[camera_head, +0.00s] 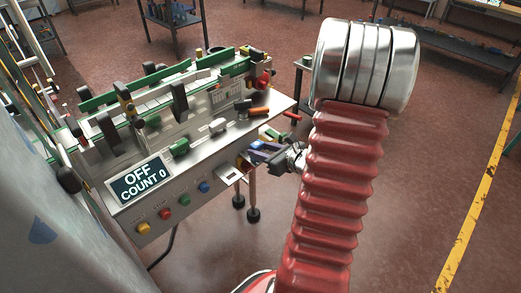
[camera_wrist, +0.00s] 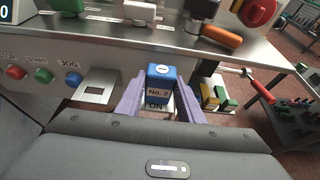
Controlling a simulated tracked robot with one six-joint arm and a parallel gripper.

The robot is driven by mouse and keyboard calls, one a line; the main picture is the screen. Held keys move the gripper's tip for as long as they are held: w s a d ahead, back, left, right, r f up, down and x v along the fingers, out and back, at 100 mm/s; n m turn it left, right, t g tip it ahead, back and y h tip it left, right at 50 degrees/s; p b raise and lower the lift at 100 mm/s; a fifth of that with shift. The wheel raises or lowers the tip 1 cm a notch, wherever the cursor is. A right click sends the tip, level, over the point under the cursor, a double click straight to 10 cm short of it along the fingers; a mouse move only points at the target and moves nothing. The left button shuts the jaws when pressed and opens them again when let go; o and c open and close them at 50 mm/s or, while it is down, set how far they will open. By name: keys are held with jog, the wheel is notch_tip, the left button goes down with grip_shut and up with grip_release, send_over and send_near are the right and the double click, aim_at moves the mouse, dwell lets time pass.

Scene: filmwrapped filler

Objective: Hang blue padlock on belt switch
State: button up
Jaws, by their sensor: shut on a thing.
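The blue padlock (camera_wrist: 159,72) shows in the wrist view with a pale "No. 2" label and a round mark on its blue end. My gripper (camera_wrist: 158,106) is shut on it, with one purple finger on each side. In the head view my gripper (camera_head: 262,150) is at the machine's front right edge; the padlock is hard to make out there. Several handles stand on the machine top: a green one (camera_head: 180,148), a white one (camera_head: 217,126) and an orange one on a black base (camera_head: 259,111). I cannot read which is the belt switch. The padlock's shackle is not clear.
The machine's steel front (camera_head: 150,240) carries a display reading "OFF COUNT 0" (camera_head: 140,181) and several coloured buttons. A slotted metal plate (camera_wrist: 97,93) juts out left of my gripper. Yellow and green blocks (camera_wrist: 218,97) lie to the right. A red emergency knob (camera_wrist: 257,10) is at the back right.

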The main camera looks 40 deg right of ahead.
jog(key=shift+a+f, duration=0.1)
jog(key=shift+f, duration=0.2)
dwell(0.5)
jog(key=o, duration=1.3)
jog(key=shift+o, duration=0.2)
jog(key=shift+r, duration=0.1)
jog(key=shift+s, duration=0.1)
jog(key=v, duration=1.3)
jog(key=shift+s, duration=0.3)
